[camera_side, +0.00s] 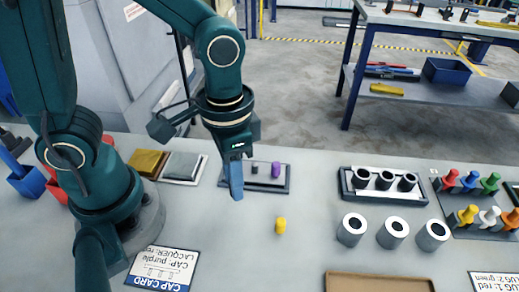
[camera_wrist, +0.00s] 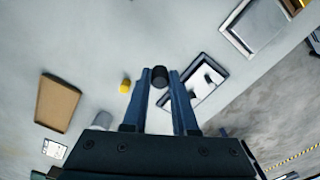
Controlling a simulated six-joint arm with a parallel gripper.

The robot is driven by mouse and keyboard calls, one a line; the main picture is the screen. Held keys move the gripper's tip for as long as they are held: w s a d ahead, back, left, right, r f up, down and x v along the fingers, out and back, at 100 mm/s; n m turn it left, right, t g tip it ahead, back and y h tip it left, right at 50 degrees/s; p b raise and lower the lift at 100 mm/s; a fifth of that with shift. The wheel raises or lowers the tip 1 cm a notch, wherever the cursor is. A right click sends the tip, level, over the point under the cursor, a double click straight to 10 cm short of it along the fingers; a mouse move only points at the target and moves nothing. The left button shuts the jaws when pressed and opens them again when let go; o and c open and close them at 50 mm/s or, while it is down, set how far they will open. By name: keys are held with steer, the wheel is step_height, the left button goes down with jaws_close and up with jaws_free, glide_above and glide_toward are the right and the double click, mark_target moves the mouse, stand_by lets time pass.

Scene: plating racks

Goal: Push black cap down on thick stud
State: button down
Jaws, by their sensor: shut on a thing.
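My gripper (camera_side: 236,190) points down with its blue fingers above the bench, in front of a small framed tray (camera_side: 228,181). In the wrist view my gripper (camera_wrist: 160,82) is shut on a black cap (camera_wrist: 159,75), which shows at the fingertips. The fingers hide the cap in the side view. The small tray (camera_wrist: 222,88) holds a thin dark stud (camera_side: 254,168) and a purple piece (camera_side: 275,169). I cannot tell which stud is the thick one. The held cap appears apart from the tray's pieces.
A yellow cap (camera_side: 280,226) stands alone on the bench. A card (camera_side: 162,268) reads lacquer red, cap purple. Black-and-white cylinders (camera_side: 391,233) and a rack of coloured plugs (camera_side: 442,190) are at right. A brown tray (camera_side: 380,281) lies in front.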

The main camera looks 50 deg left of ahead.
steer(key=w+a+r, duration=0.1)
steer(key=a+r, duration=0.4)
steer(key=a, duration=0.3)
glide_above(254, 164)
steer(key=shift+f, duration=0.2)
stand_by(0.3)
steer(key=shift+f, duration=2.8)
steer(key=shift+f, duration=1.6)
steer(key=c, duration=0.6)
jaws_free()
